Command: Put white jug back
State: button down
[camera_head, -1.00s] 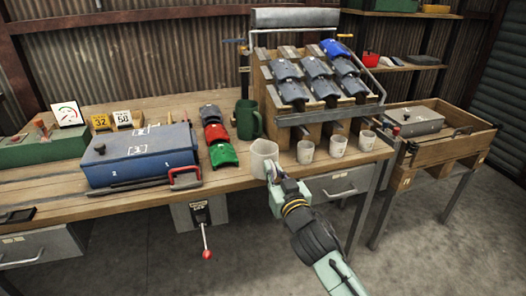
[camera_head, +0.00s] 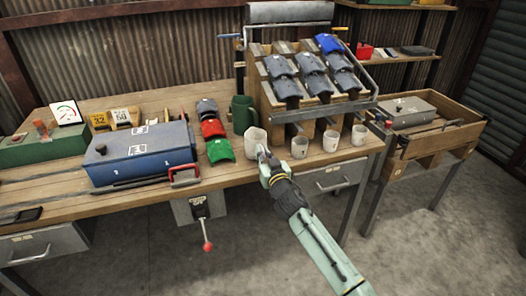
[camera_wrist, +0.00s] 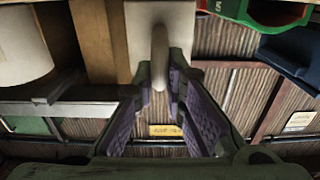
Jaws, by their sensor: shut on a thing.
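The white jug (camera_head: 256,143) is at the front of the workbench, left of the row of white cups and in front of the dark green mug (camera_head: 243,114). I cannot tell whether it touches the bench top. My gripper (camera_head: 263,157) reaches it from the front. In the wrist view my gripper (camera_wrist: 163,78) has its purple-padded fingers on either side of the jug's handle (camera_wrist: 160,52), closed on it. The jug's pale body (camera_wrist: 140,30) is just beyond, with most of it out of frame.
Three white cups (camera_head: 299,147) stand to the right, below the wooden rack (camera_head: 270,110). Red and green curved pieces (camera_head: 220,150) lie close on the left, beside a blue case (camera_head: 140,155). A wooden tray table (camera_head: 445,140) stands at the right.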

jog(key=shift+f, duration=0.2)
jog(key=c, duration=1.6)
grip_release()
jog(key=shift+c, duration=0.2)
jog(key=shift+r, duration=0.15)
jog(key=b+v, duration=0.3)
jog(key=v, duration=0.9)
jog(key=shift+b, duration=0.35)
jog(key=shift+r, duration=0.15)
